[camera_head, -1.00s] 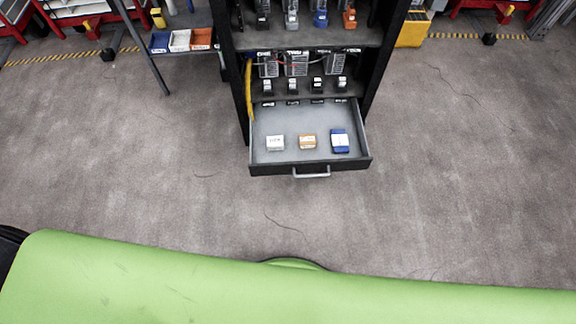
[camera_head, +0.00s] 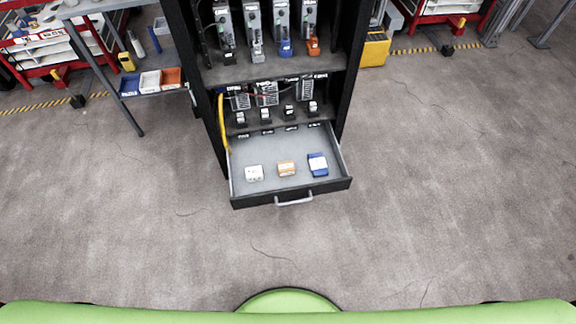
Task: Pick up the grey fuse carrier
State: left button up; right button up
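An open drawer (camera_head: 240,202) at the bottom of a dark cabinet holds three small blocks in a row. The left one is a whitish-grey block (camera_head: 254,173), the middle one an orange and white block (camera_head: 286,168), the right one a blue and white block (camera_head: 318,165). On the upper shelf, several upright units stand in a row; one has a grey base (camera_head: 257,51). I cannot tell for sure whether the whitish-grey block or the grey-based unit is the grey fuse carrier. Neither of my grippers is in view.
Small black and white parts (camera_head: 289,111) stand on the lower shelf. A cart with blue, white and orange bins (camera_head: 150,82) is to the left. A yellow box (camera_head: 374,48) is right of the cabinet. Bare floor (camera_head: 440,180) lies in front and to the right.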

aim_at(289, 108)
jog(key=i+j, duration=0.15)
jog(key=j, duration=0.2)
jog(key=i+j+z, duration=0.15)
jog(key=i+j, duration=0.2)
jog(key=j, duration=0.35)
jog(key=i+j+z, duration=0.1)
jog(key=j, duration=0.25)
jog(key=i+j, duration=0.2)
jog(key=j, duration=0.15)
jog(key=i+j+z, duration=0.15)
jog(key=j, duration=0.2)
jog(key=i+j, duration=0.1)
jog(key=j, duration=0.3)
jog(key=i+j+z, duration=0.1)
jog(key=j, duration=0.25)
